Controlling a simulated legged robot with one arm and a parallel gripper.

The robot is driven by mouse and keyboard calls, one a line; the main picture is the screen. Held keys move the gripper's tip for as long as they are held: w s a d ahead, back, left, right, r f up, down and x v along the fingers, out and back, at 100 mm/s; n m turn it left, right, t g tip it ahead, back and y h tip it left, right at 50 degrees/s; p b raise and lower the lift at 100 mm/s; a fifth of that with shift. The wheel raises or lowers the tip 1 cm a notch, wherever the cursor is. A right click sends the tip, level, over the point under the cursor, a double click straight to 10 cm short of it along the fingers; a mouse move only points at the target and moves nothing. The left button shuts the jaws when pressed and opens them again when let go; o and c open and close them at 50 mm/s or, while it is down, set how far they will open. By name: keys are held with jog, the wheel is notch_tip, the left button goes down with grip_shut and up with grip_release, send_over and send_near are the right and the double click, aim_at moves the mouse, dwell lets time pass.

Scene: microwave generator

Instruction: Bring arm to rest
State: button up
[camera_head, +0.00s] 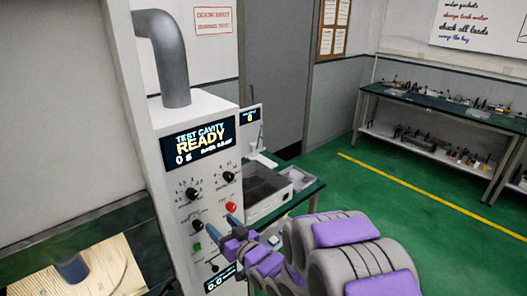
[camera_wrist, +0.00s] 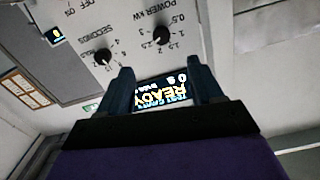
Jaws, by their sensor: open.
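My arm, grey with purple pads, reaches from the lower right of the head view toward the control panel (camera_head: 212,190) of the white machine. My gripper (camera_head: 222,226) is in front of the panel's lower part, near the red button (camera_head: 231,207). In the wrist view my gripper (camera_wrist: 160,72) shows two dark blue fingers spread apart with nothing between them. Behind them are the lit READY display (camera_wrist: 162,92) and the power knob (camera_wrist: 161,36), upside down. I cannot tell whether a fingertip touches the panel.
A grey pipe (camera_head: 168,60) rises from the machine. A green bench (camera_head: 300,190) with a tray stands behind it. A long workbench (camera_head: 440,105) with small items lines the right wall. The green floor (camera_head: 400,190) between is clear.

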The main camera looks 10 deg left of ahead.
jog(key=s+d+f+m+g+h+b, duration=0.15)
jog(key=d+h, duration=0.35)
jog(key=d, duration=0.5)
jog(key=d+f+m+g+h+b, duration=0.1)
jog(key=d+f+m+h+b, duration=0.15)
jog(key=d+h, duration=0.45)
jog(key=s+d+f+m+g+h+b, duration=0.15)
jog(key=s+d+g, duration=0.25)
jog(key=s+d, duration=0.85)
jog(key=s+d+m+g+b, duration=0.1)
jog(key=s+d+g+b, duration=0.1)
jog(key=s, duration=1)
jog(key=s+d+m+g+b, duration=0.1)
jog(key=s+g, duration=0.4)
jog(key=s, duration=0.7)
jog(key=shift+s+d+f+b, duration=0.2)
jog(key=shift+d+b, duration=0.3)
jog(key=shift+d, duration=0.1)
jog(key=shift+m, duration=0.25)
